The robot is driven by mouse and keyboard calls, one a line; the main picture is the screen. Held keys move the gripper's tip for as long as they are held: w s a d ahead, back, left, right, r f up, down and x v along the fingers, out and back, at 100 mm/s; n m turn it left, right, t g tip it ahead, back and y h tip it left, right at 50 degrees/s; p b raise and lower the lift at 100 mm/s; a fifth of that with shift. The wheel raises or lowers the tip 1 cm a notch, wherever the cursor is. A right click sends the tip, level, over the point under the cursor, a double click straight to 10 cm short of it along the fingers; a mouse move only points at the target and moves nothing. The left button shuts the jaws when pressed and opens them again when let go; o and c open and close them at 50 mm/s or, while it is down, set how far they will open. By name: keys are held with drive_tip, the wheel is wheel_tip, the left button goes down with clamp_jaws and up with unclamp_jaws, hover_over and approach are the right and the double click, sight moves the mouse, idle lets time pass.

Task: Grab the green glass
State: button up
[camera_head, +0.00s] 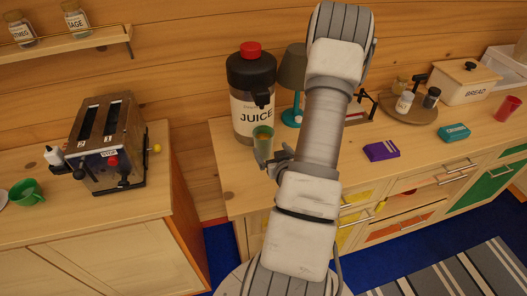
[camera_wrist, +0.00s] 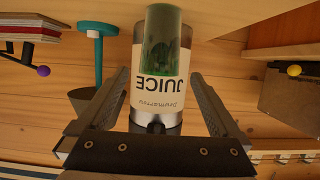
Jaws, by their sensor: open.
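The green glass (camera_head: 263,138) is a small see-through tumbler on the wooden counter, in front of the juice dispenser in the head view. In the wrist view the green glass (camera_wrist: 163,42) shows at the top middle, overlapping the juice label. My gripper (camera_head: 272,158) is low beside the glass in the head view, partly hidden by my own arm. In the wrist view my gripper (camera_wrist: 158,82) has its two fingers spread wide, with the glass ahead between their lines. I see nothing held, and I cannot tell the exact gap to the glass.
The juice dispenser (camera_head: 251,95) stands right behind the glass. A teal lamp (camera_head: 291,75) stands to its right. A purple box (camera_head: 381,151) lies farther right on the counter (camera_head: 232,181). A toaster (camera_head: 108,143) and green cup (camera_head: 27,192) sit on the left counter.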

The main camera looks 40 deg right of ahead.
sight(261, 135)
drive_tip(key=shift+b+x, duration=0.8)
drive_tip(key=shift+b, duration=1.5)
drive_tip(key=shift+w+f+b, duration=0.1)
drive_tip(key=shift+f+b, duration=0.1)
drive_tip(key=shift+b, duration=0.7)
drive_tip(key=shift+w+d+b, duration=0.1)
drive_tip(key=shift+w+b, duration=0.05)
drive_tip(key=shift+b, duration=0.15)
drive_tip(key=shift+x, duration=1.15)
drive_tip(key=x, duration=0.5)
drive_tip(key=shift+r, duration=0.25)
drive_tip(key=c, duration=1.4)
clamp_jaws()
